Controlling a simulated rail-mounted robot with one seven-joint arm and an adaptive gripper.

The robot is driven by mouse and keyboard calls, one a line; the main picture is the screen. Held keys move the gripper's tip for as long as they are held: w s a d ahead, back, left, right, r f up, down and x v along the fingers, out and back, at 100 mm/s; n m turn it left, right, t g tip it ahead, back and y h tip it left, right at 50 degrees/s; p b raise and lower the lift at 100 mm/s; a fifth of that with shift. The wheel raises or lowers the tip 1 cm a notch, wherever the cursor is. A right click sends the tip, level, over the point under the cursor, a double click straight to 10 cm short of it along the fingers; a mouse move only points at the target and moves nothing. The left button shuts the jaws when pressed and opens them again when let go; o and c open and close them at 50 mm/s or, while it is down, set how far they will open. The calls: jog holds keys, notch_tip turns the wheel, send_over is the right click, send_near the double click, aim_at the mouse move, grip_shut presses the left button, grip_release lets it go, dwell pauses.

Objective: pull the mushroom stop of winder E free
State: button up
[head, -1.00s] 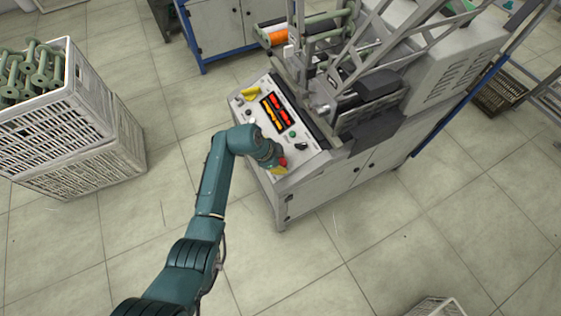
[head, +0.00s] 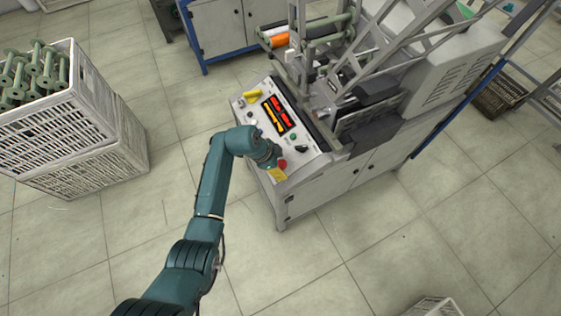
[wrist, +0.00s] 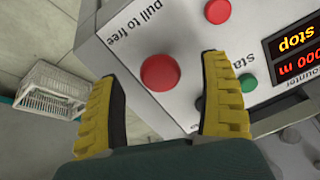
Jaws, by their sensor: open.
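The mushroom stop (wrist: 160,72) is a round red head on the pale sloping panel (wrist: 185,45) of the winder. The words "pull to free" are printed beside it. My gripper (wrist: 162,68) is open, with one yellow-padded finger on each side of the stop in the wrist view. The fingers look nearer to the camera than the stop, and I see no contact. In the head view the red stop (head: 283,164) shows just right of my wrist, above a yellow patch; the fingertips are hidden there. I cannot read a winder letter.
A second red button (wrist: 217,11) and a green button (wrist: 247,81) sit on the panel near the stop, beside a lit display (wrist: 298,55). A white crate of green bobbins (head: 90,125) stands left. Open floor lies in front of the winder.

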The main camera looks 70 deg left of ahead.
jog(key=p+v, duration=0.6)
jog(key=shift+s+r+p, duration=0.2)
jog(key=shift+r+p, duration=0.15)
jog(key=shift+r, duration=0.05)
dwell(0.4)
